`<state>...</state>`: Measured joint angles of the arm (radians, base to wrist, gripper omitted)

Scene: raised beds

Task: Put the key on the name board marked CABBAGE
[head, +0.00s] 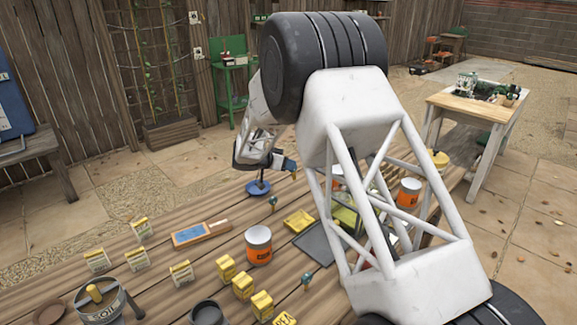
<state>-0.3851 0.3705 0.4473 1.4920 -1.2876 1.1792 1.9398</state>
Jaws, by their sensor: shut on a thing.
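My gripper (261,176) is at the far part of the plank table, pointing down above a small blue round dish (257,189). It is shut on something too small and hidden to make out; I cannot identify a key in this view. I cannot tell whether the fingertips touch the dish. Several small cream and yellow cards (97,261) stand at the left of the table, their lettering too small to read. Several yellow blocks (242,285) stand at the front middle; the frontmost (285,319) reads PEA. I cannot read CABBAGE anywhere.
An orange-and-white can (258,246), a blue-faced wooden board (200,234), a yellow tray (299,222) and a dark grey tray (319,246) lie mid-table. My arm hides much of the right side.

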